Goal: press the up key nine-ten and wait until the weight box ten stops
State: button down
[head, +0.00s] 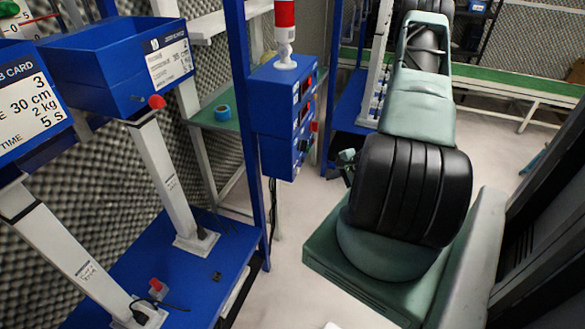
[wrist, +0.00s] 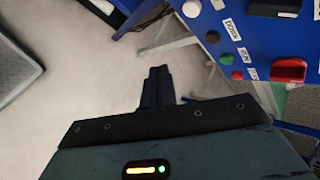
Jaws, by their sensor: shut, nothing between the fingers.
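A blue control box (head: 290,108) with red displays and buttons is mounted on a blue post in the head view. In the wrist view its panel (wrist: 262,35) fills the upper right, with labels, green and white buttons and a red part. I cannot tell which button is the up key nine-ten. Two blue weight boxes stand on white posts at left, one with a full card (head: 115,65) and one cut by the edge (head: 20,90); I cannot read which is ten. My gripper (wrist: 157,75) is shut and empty, left of the panel, apart from it. It shows small in the head view (head: 347,157).
A red and white lamp (head: 285,30) tops the control box. A blue base plate (head: 215,265) carries the white posts. Pale floor (head: 275,290) is clear between the base plate and me.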

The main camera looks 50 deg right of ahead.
aim_at(297, 171)
jog(key=shift+s+d+f+m, duration=0.1)
jog(key=shift+s+f+m, duration=0.35)
jog(key=shift+s, duration=0.15)
jog(key=shift+w, duration=0.15)
jog(key=w+a+b, duration=0.2)
jog(key=w, duration=0.6)
jog(key=shift+a, duration=0.3)
jog(key=shift+w, duration=0.25)
dwell(1.5)
jog(key=shift+w+a, duration=0.15)
jog(key=shift+w, duration=0.1)
